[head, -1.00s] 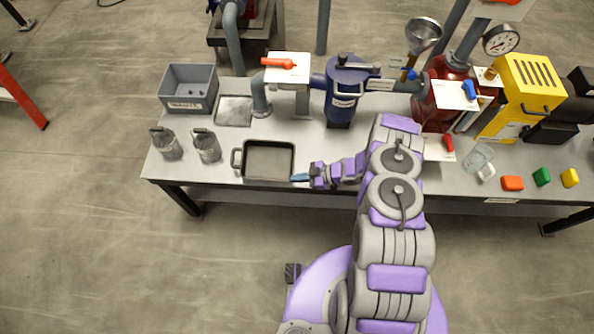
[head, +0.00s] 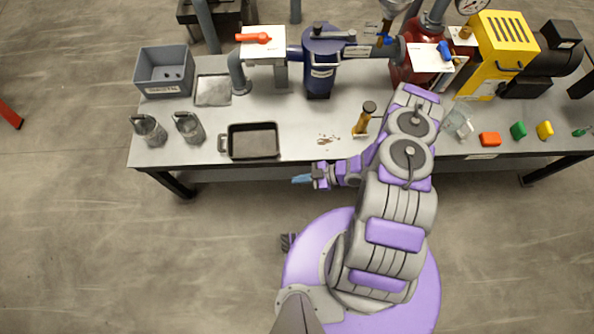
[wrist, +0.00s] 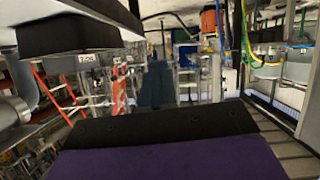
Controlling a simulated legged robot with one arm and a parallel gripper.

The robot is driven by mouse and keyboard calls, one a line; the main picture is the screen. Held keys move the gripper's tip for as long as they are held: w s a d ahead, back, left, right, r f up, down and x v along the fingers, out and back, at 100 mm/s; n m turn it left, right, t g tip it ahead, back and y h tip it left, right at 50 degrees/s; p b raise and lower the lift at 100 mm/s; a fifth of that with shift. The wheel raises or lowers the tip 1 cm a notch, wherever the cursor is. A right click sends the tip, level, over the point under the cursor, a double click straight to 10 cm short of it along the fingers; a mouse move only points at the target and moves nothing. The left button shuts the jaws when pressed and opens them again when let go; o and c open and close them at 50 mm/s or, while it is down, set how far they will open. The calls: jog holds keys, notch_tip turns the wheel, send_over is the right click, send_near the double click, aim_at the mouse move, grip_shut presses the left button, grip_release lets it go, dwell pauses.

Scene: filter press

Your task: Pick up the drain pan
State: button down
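The drain pan (head: 237,155), a shallow black rectangular tray with a loop handle on its left side, lies flat near the front edge of the table in the head view. It looks empty. My gripper (head: 302,179), with blue fingers, is off the front edge of the table, to the right of and nearer than the pan. It is apart from the pan and nothing shows in it. In the wrist view a dark blue finger (wrist: 157,86) points ahead; the gap between the fingers cannot be made out.
The table (head: 290,148) also holds two grey cups (head: 149,130) (head: 188,127), a grey bin (head: 165,72), the blue filter housing (head: 320,70) and a brass-coloured part with a black knob (head: 363,120). Brown spots mark the bare tabletop right of the pan.

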jog(key=shift+d, duration=0.45)
jog(key=c, duration=1.3)
grip_release()
jog(key=shift+a, duration=0.35)
jog(key=o, duration=0.8)
jog(key=shift+d, duration=0.25)
jog(key=shift+o, duration=0.6)
jog(key=shift+a, duration=0.1)
